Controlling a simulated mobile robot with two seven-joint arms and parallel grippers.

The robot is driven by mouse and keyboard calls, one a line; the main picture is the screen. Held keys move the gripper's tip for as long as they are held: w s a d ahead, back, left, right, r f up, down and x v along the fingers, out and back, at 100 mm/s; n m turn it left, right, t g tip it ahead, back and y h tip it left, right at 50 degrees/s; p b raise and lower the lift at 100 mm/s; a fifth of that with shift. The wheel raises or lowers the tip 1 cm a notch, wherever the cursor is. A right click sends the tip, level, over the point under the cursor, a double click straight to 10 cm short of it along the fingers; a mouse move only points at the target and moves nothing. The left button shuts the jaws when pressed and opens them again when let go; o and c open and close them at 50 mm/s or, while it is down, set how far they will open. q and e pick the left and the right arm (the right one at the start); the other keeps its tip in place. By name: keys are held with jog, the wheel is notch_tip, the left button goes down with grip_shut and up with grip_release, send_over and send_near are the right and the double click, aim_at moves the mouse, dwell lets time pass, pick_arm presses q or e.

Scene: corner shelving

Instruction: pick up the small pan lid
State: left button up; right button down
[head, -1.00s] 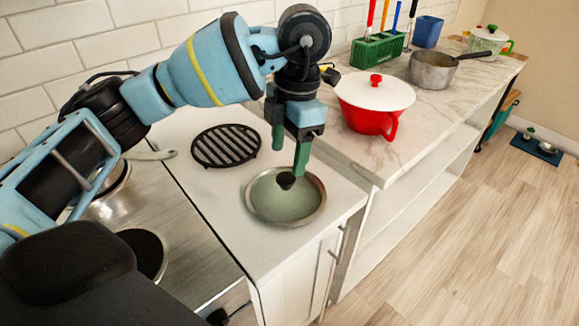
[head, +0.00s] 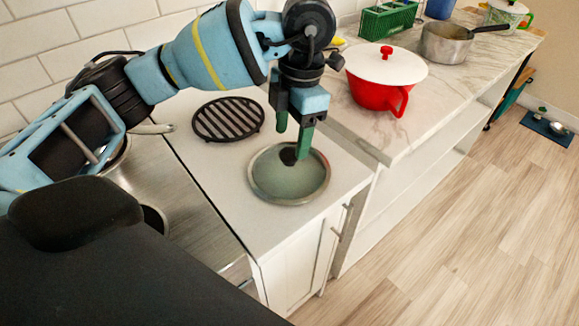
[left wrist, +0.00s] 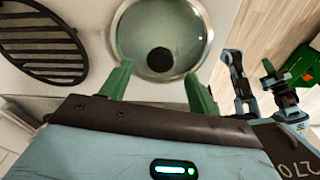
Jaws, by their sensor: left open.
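The small pan lid (head: 289,182) is a round glass lid with a metal rim and a black knob (head: 288,155), lying on the white counter. It also shows in the left wrist view (left wrist: 185,30), with its knob (left wrist: 160,60) near the picture's middle. My left gripper (head: 293,141) is open, its green fingers pointing down at the lid's far side, close to the knob. In the left wrist view the two fingertips (left wrist: 158,78) stand to either side of the knob, with nothing held. Whether the fingers touch the lid cannot be told. My right gripper is out of the head view.
A black round grill trivet (head: 228,117) lies left of the lid. A red pot with a white lid (head: 378,86) stands on the marble counter to the right. A grey saucepan (head: 444,44) and a green rack (head: 390,19) are farther back. The counter's front edge is near the lid.

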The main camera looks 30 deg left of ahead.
aim_at(290, 153)
pick_arm(q)
jog(key=f, duration=0.4)
jog(key=shift+s+f, duration=0.1)
jog(key=shift+s, duration=0.1)
grip_shut()
